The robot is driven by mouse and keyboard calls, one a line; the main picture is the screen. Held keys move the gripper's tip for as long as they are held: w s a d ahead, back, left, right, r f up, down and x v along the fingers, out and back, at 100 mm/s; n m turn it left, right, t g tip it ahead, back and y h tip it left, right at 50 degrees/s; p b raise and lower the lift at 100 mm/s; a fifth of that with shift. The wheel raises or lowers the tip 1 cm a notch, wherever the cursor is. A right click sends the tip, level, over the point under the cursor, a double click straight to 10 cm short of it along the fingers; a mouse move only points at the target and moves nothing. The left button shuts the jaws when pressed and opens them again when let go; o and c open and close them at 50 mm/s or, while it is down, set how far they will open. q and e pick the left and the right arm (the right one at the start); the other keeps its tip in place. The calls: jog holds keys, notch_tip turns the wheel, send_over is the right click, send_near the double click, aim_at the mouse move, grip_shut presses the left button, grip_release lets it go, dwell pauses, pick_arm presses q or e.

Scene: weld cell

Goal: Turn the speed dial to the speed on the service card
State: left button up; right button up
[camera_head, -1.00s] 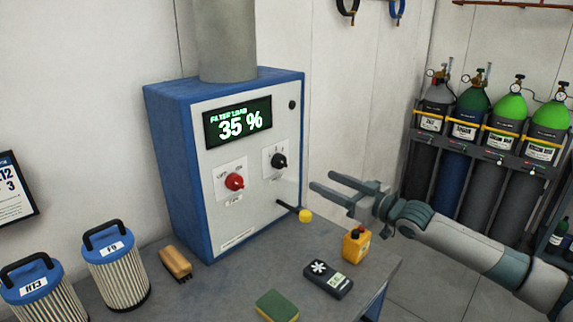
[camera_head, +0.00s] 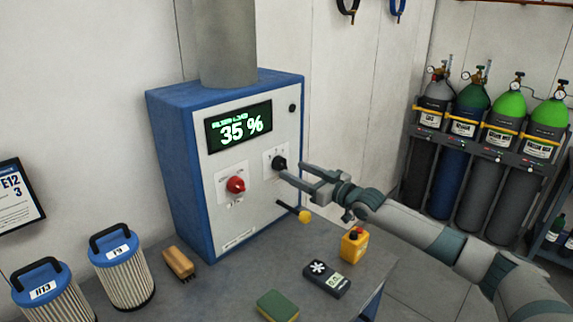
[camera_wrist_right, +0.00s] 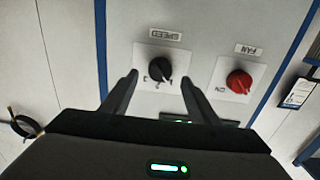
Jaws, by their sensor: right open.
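The black speed dial (camera_head: 279,162) sits on a white plate on the front of the blue and grey filter unit (camera_head: 225,209). In the right wrist view the dial (camera_wrist_right: 160,69) shows upside down under a SPEED label, between my open fingertips and ahead of them. My right gripper (camera_head: 293,172) is open and empty, close to the dial; I cannot tell if it touches. In the right wrist view it also shows (camera_wrist_right: 158,78). The service card (camera_head: 14,195) hangs on the left wall, partly cut off, reading E12 and 3. My left gripper is out of view.
A red fan knob (camera_head: 236,185) is left of the dial. A yellow-tipped lever (camera_head: 304,216) sticks out below. The display (camera_head: 239,127) reads 35 %.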

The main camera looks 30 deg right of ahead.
aim_at(284, 166)
jog(key=shift+p+x, duration=0.6)
jog(key=shift+x, duration=1.8)
jog(key=c, duration=1)
